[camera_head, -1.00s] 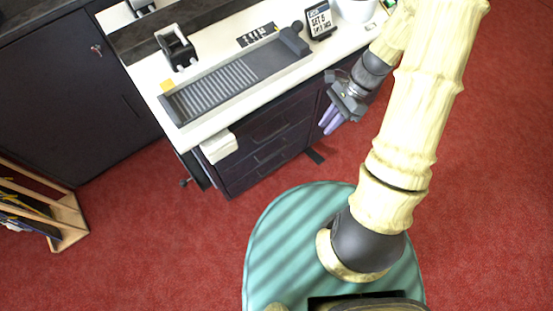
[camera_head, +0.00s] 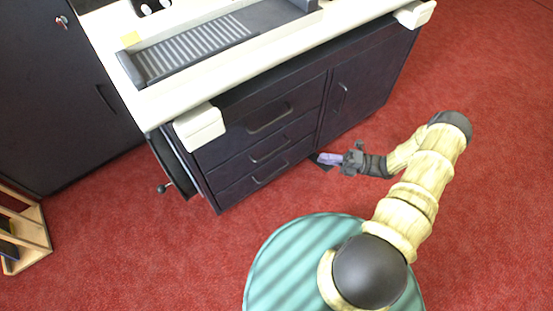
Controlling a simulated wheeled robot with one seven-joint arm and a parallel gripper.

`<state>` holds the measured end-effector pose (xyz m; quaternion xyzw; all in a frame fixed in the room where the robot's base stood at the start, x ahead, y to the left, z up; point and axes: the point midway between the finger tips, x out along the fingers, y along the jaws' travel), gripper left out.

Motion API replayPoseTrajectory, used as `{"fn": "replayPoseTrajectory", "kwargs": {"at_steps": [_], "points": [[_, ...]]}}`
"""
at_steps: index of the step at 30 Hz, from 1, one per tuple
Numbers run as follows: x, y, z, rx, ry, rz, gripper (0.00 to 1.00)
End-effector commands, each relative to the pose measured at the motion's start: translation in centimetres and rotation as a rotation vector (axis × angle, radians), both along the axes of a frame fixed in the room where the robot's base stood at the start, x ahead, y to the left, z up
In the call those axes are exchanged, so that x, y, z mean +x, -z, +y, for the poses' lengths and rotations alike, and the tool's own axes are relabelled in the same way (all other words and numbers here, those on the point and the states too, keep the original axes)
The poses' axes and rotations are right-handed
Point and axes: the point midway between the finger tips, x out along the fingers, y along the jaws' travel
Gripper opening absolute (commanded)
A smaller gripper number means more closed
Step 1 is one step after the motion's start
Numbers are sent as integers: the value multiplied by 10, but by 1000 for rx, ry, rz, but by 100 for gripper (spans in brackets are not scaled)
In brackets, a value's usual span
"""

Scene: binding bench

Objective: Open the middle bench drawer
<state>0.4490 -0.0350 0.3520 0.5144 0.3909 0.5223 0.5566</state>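The dark bench (camera_head: 363,82) has a stack of three drawers on the left part of its front. The middle drawer (camera_head: 252,152) is shut, with a bar handle (camera_head: 269,150) across its face. The top drawer (camera_head: 248,121) and the bottom drawer (camera_head: 247,184) also look shut. The gap between the fingers is too small to make out.
A cabinet door (camera_head: 349,95) with an upright handle is right of the drawers. White blocks (camera_head: 201,126) sit at the bench top's front corners. A crank knob (camera_head: 162,188) sticks out at the left side. Red carpet (camera_head: 140,245) in front is clear.

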Motion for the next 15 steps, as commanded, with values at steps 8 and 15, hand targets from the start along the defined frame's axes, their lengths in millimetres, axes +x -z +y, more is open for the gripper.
{"fn": "replayPoseTrajectory", "kwargs": {"at_steps": [8, 15], "points": [[2, 11, -3, 39, 30, 32, 19], [2, 11, 0, 38, 28, 31, 19]]}}
